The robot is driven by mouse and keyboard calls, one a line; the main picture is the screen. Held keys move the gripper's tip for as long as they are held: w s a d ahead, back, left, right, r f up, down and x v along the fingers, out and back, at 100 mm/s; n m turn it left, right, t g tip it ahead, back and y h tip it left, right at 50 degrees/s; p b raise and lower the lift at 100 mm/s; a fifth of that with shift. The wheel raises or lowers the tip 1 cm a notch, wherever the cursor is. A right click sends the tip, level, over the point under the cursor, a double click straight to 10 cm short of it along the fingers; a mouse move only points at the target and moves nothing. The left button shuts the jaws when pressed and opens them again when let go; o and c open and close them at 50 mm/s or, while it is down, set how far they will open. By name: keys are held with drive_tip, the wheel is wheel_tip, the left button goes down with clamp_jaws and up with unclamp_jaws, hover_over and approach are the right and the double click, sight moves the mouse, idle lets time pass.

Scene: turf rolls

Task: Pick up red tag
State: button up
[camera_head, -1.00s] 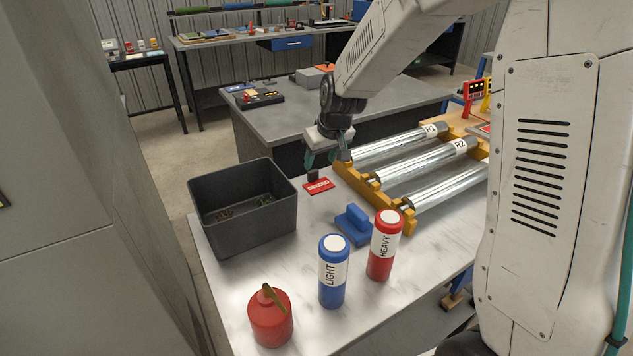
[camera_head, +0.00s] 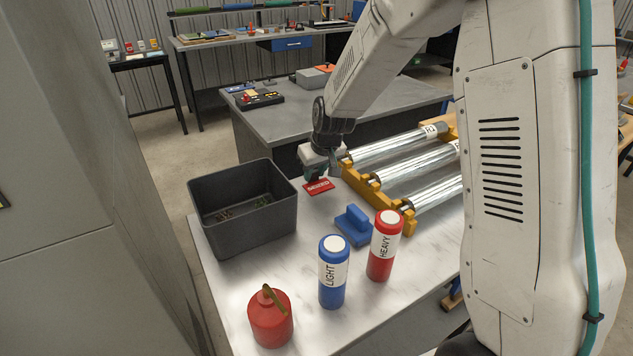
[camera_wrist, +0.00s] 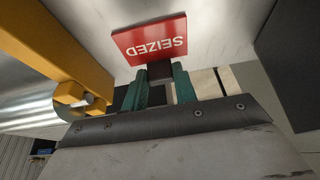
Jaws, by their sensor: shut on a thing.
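The red tag (camera_head: 318,187) marked "SEIZED" lies on the white marble table beside the yellow roller rack. In the wrist view the red tag (camera_wrist: 150,40) shows with its lettering upside down, and a dark upright grip block (camera_wrist: 159,71) is at its near edge. My gripper (camera_head: 319,176) is down at the tag. In the wrist view my gripper (camera_wrist: 159,84) has its green fingers on both sides of the dark block and is shut on it. The head view does not show whether the tag is off the table.
A dark grey bin (camera_head: 243,218) stands left of the tag. A blue block (camera_head: 353,226), a blue "LIGHT" cylinder (camera_head: 333,270), a red "HEAVY" cylinder (camera_head: 384,246) and a red canister (camera_head: 270,318) stand nearer. The yellow rack (camera_head: 377,193) with metal rolls is to the right.

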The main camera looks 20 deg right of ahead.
sight(316, 182)
drive_tip(key=shift+r, duration=0.1)
wheel_tip(316, 182, up, 10)
idle(0.4)
